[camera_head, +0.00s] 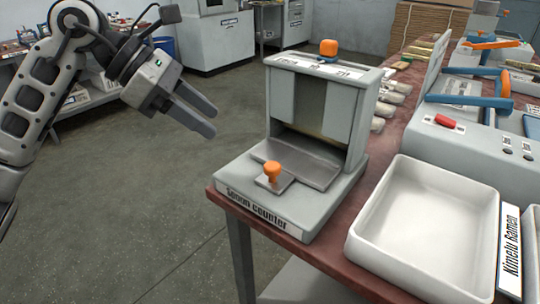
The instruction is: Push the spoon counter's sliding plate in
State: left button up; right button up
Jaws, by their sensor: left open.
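The spoon counter (352,155) is a grey press-like machine at the near left corner of the table, with an orange knob on its top. Its sliding plate (308,172) is a flat grey plate that sticks out at the front under the upright body, with an orange knob (272,172) on it. My left gripper (212,121) is open and empty, in the air to the left of the counter and apart from it. My right gripper is not in view.
A white tray (372,236) stands just right of the counter on the reddish table (335,262). A grey machine with blue handles and a red button (445,121) stands behind the tray. Open floor (130,220) lies left of the table.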

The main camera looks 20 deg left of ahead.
aim_at(271, 165)
pick_arm(q)
jog(key=x, duration=1.4)
